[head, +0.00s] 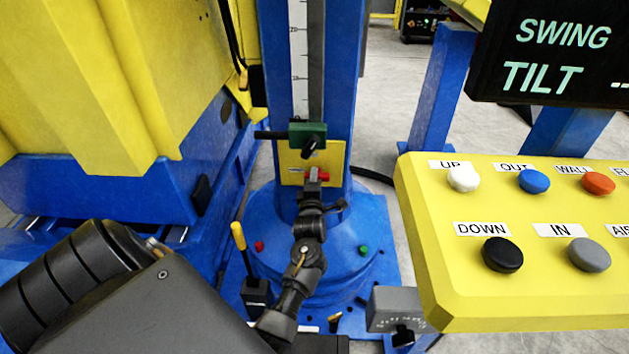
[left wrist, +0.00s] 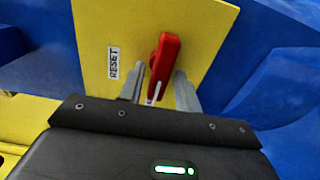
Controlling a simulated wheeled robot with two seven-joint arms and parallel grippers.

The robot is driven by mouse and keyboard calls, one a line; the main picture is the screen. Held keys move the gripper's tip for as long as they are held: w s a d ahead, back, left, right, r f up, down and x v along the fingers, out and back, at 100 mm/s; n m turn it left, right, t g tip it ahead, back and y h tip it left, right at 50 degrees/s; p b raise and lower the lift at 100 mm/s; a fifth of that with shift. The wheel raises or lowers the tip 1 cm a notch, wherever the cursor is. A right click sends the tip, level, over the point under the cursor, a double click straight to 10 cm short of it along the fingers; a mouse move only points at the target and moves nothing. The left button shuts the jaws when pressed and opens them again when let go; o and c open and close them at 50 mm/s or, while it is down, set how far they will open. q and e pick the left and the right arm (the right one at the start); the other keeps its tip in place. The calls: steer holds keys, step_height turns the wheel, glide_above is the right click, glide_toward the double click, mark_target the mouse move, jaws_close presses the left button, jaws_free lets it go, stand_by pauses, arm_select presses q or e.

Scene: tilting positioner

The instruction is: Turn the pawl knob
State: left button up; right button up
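The red pawl knob (head: 324,177) is on a yellow plate (head: 333,158) low on the blue column. In the left wrist view the knob (left wrist: 165,60) stands tilted, its upper end leaning right, with a RESET label (left wrist: 113,62) to its left. My left gripper (head: 311,176) is at the knob and partly hides it in the head view. In the left wrist view its two grey fingers (left wrist: 160,88) stand on either side of the knob. A narrow gap shows at the left finger; contact at the right finger cannot be told. My right gripper is out of view.
A green block (head: 309,133) on the column's scale sits just above the plate. A yellow button panel (head: 520,295) fills the right, below a black display (head: 560,60). A yellow-handled lever (head: 239,238) stands left of the round blue base (head: 340,280). A yellow and blue machine (head: 120,90) stands left.

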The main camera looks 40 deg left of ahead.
arm_select(q)
steer(key=shift+o, duration=0.3)
steer(key=s+d+m+p, duration=0.6)
steer(key=s+d+m, duration=0.15)
steer(key=m, duration=0.65)
steer(key=s+d+f+m+g+h+p, duration=0.1)
steer(key=s+f+m+h+p, duration=0.2)
steer(key=f, duration=0.5)
steer(key=s+d+f+m+g+h+p, duration=0.1)
steer(key=s+d+f+m+h, duration=0.1)
steer(key=f+m, duration=0.35)
steer(key=s+d+f+m+g+h+p, duration=0.2)
steer(key=s+f+g, duration=0.2)
steer(key=s+f, duration=0.9)
steer(key=shift+s+f+g+h, duration=0.2)
steer(key=shift+f+g+h, duration=0.2)
steer(key=shift+f, duration=0.75)
steer(key=shift+d+m, duration=0.1)
steer(key=shift+m, duration=0.15)
steer(key=shift+c, duration=0.4)
